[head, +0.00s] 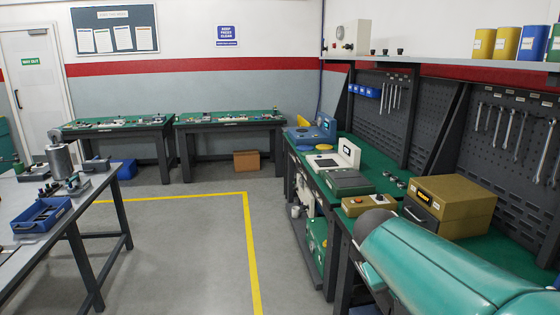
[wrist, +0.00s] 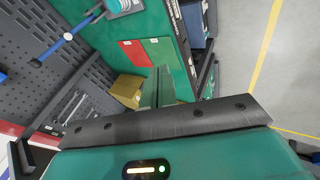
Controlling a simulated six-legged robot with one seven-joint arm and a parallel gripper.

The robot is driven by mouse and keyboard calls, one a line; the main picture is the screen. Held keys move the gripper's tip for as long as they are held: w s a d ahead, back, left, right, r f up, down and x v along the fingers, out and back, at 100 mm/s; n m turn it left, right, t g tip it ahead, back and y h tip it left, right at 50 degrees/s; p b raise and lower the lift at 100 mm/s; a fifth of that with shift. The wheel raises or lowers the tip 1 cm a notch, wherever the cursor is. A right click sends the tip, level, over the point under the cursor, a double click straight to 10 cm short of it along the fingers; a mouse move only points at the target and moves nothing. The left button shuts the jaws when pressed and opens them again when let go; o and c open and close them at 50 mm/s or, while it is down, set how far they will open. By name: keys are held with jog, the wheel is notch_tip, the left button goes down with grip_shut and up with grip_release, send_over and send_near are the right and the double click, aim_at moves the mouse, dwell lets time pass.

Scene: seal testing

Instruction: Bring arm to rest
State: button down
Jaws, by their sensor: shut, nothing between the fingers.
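My gripper (wrist: 158,78) shows in the wrist view as two narrow green fingers close together beyond a dark palm bar. It is shut and empty. My teal arm (head: 440,262) fills the lower right of the head view beside the right-hand bench (head: 362,150). My gripper is out of sight in the head view. In the wrist view the fingers overlap the green bench top, near a red sheet (wrist: 134,54) and a yellow box (wrist: 127,90). I cannot tell their height above the bench.
An olive-yellow case (head: 468,195) stands on the right bench close to my arm. Tool pegboards (head: 515,105) rise behind it. A grey table (head: 95,190) with a blue tray (head: 42,215) stands at left. Floor with a yellow line (head: 250,250) lies clear between.

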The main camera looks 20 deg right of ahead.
jog(key=s+a+n+t+y, duration=0.1)
jog(key=s+a+t+y, duration=0.1)
jog(key=a, duration=1)
jog(key=s+a+f+n+t+y, duration=0.1)
jog(key=s+a+n+t+y, duration=0.1)
jog(key=a, duration=1)
jog(key=s+y, duration=0.1)
jog(key=y, duration=0.1)
jog(key=shift+f+y, duration=0.3)
jog(key=shift+y, duration=0.1)
jog(key=shift+d, duration=0.2)
